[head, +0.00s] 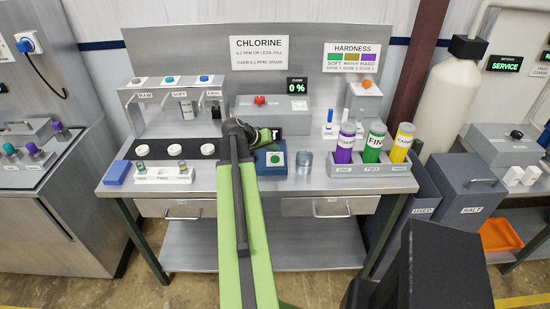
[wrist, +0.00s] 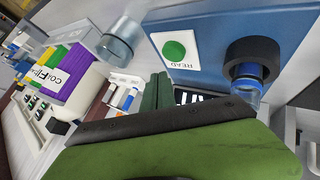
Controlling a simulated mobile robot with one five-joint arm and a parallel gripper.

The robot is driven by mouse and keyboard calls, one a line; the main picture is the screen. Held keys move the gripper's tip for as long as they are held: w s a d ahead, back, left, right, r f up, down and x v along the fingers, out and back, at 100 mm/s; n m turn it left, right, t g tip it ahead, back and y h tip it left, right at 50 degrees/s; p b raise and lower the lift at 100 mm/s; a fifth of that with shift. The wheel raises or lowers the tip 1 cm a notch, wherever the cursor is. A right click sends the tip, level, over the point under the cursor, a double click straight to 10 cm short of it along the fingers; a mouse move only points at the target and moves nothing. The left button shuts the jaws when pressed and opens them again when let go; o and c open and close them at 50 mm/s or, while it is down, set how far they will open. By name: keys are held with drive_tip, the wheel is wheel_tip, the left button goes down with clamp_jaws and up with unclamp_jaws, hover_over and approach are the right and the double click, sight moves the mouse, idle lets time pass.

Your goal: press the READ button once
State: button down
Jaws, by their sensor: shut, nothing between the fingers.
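The READ button (wrist: 174,50) is a round green button on a white plate, on the sloped top of a blue meter box (wrist: 215,28). In the head view the button (head: 275,158) shows uncovered on the meter box (head: 264,168). My gripper (wrist: 158,92) is shut and empty, its dark green fingers close to the plate's lower edge in the wrist view. A gap to the button shows there. In the head view my gripper (head: 264,134) is just behind the button, partly hidden by my arm.
A clear vial with blue (wrist: 250,75) sits in a black ring on the meter box beside the button. A glass beaker (head: 304,162) stands right of the meter box. Bottles in purple, green and yellow (head: 402,142) stand further right. A white vial rack (head: 165,175) is left.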

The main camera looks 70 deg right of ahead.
sight(273, 159)
wheel_tip(273, 159, up, 4)
drive_tip(key=p, duration=0.3)
drive_tip(key=shift+f, duration=0.25)
idle(0.3)
